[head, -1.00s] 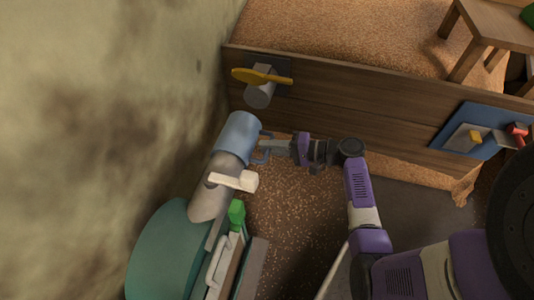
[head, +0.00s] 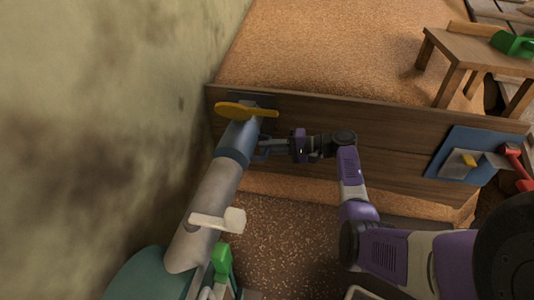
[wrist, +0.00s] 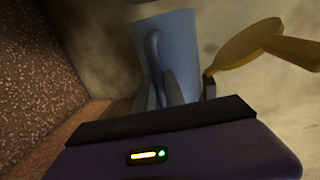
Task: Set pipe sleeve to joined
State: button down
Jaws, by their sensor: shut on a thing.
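The pipe sleeve (head: 241,136) is a blue cylinder at the upper end of the sloping grey pipe (head: 208,205). Its upper end reaches up to just under the yellow lever (head: 246,111) on the wooden board, and the grey stub there is covered or hidden. I cannot tell how far the sleeve overlaps the stub. My gripper (head: 264,148) comes from the right and is shut on the sleeve's side handle. In the wrist view the sleeve (wrist: 178,52) stands ahead, with its curved handle (wrist: 152,48) between the fingers (wrist: 162,92).
A white lever (head: 218,220) sticks out from the lower pipe, above a green handle (head: 222,262). The mottled wall (head: 110,110) is close on the left. The wooden board (head: 340,125) spans behind my gripper. A blue panel (head: 448,152) with a red handle is at right.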

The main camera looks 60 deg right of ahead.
jog(key=shift+d, duration=0.25)
jog(key=c, duration=1.4)
grip_release()
jog(key=p+v, duration=0.2)
jog(key=v, duration=0.5)
jog(key=shift+s, duration=0.4)
jog(key=shift+d, duration=0.1)
